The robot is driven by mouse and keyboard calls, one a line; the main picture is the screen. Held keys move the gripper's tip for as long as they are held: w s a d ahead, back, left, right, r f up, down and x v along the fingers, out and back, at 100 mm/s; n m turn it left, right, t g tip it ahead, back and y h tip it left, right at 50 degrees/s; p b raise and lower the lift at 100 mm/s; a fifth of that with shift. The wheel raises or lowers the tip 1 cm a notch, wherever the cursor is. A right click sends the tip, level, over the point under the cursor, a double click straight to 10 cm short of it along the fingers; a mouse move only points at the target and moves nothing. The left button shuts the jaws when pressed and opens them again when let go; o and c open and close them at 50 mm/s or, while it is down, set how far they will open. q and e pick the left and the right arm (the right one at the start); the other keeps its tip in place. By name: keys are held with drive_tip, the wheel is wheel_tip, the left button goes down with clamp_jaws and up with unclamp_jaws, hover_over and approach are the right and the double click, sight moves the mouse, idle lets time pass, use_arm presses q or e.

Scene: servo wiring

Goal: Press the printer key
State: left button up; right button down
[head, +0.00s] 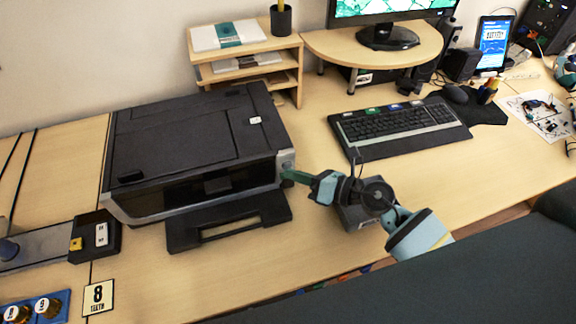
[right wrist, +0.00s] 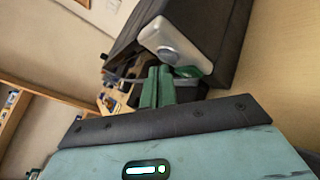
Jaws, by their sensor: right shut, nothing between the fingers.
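The black printer (head: 185,140) stands on the desk at the left of the head view, with its output tray (head: 230,222) folded out in front. Its key is a round grey button on the light panel at the front right corner (head: 287,166); the key also shows in the right wrist view (right wrist: 178,55). My right gripper (head: 287,172) is shut and empty, its green fingertips at that corner. In the right wrist view the shut fingers (right wrist: 158,85) point toward the panel, just below the key in the picture. Whether they touch it I cannot tell. My left gripper is not in view.
A grey box (head: 355,218) sits on the desk under my right arm. A keyboard (head: 395,125) lies to the right, and a small wooden shelf (head: 245,50) stands behind the printer. Bare desk (head: 310,250) lies in front of the printer.

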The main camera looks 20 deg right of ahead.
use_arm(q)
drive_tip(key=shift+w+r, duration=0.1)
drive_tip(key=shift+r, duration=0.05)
use_arm(e)
drive_tip(key=shift+s, duration=0.25)
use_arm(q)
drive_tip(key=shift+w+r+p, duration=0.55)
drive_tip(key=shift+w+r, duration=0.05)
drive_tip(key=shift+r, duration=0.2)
use_arm(e)
drive_tip(key=s, duration=0.6)
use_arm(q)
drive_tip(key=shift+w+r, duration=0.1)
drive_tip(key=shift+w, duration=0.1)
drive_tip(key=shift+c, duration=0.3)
use_arm(e)
drive_tip(key=shift+s+d, duration=0.1)
idle(0.4)
